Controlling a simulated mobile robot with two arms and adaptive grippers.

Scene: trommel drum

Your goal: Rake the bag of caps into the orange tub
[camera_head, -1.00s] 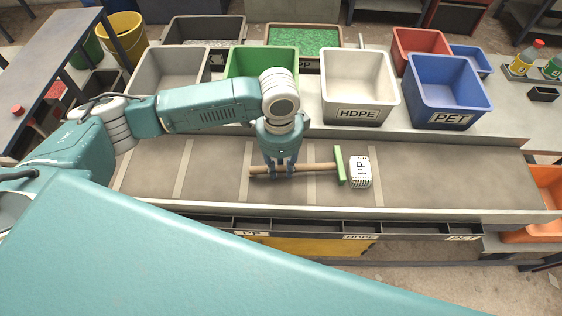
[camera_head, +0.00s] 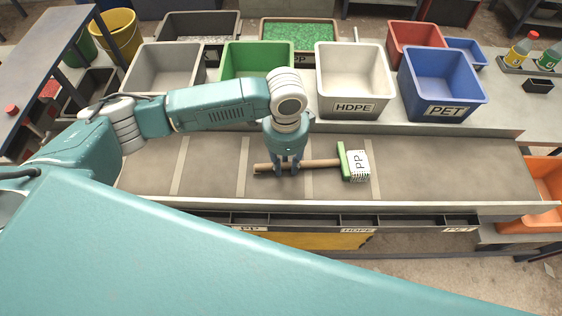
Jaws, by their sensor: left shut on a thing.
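My left gripper (camera_head: 289,168) is shut on the wooden handle of a rake (camera_head: 322,163) and holds it lengthwise over the grey belt. The rake's green head (camera_head: 344,162) is at the right end of the handle. A white bag marked PP (camera_head: 360,165) is just right of the green head and seems to touch it. The orange tub (camera_head: 541,185) stands past the right end of the belt, lower than it and partly cut off by the picture edge. My right gripper is not in view.
The belt (camera_head: 450,170) is clear between the bag and its right end. Behind it stand grey, green (camera_head: 240,62), white HDPE (camera_head: 352,75) and blue PET (camera_head: 445,80) bins. A row of small labelled compartments (camera_head: 400,222) runs along the front.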

